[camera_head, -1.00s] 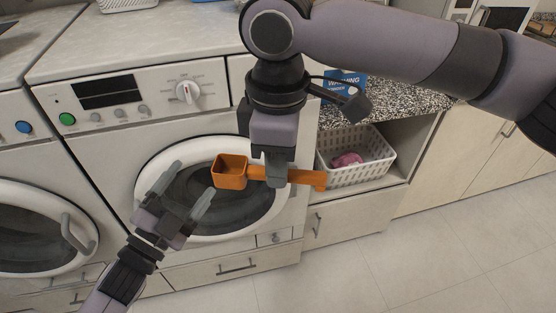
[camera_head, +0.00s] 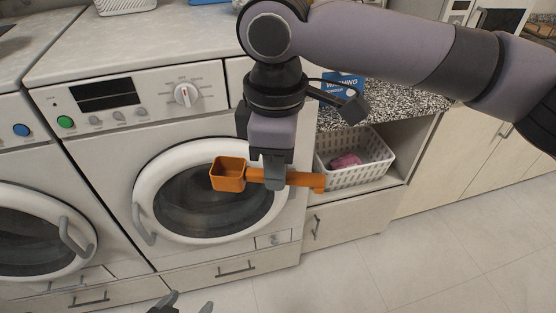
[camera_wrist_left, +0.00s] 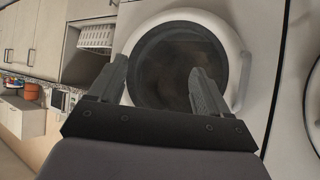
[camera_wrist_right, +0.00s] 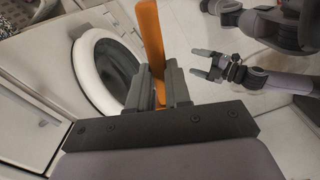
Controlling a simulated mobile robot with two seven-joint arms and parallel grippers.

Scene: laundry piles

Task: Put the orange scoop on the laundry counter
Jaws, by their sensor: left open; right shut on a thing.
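The orange scoop (camera_head: 229,175) is held in the air in front of the washing machine door. My right gripper (camera_head: 274,184) is shut on the scoop's handle, with the cup to the left and the handle end to the right. The right wrist view shows the orange handle (camera_wrist_right: 152,45) between the fingers. My left gripper (camera_head: 188,304) is open and empty at the bottom edge of the head view, mostly out of frame; its spread fingers show in the left wrist view (camera_wrist_left: 160,85). The speckled laundry counter (camera_head: 392,98) is at the right, partly hidden behind my right arm.
A blue warning box (camera_head: 343,84) stands on the counter. A white basket (camera_head: 362,174) with a pink item sits on the shelf below. The washing machine (camera_head: 140,125) stands behind the scoop, with another at the left. The floor (camera_head: 420,255) at the lower right is clear.

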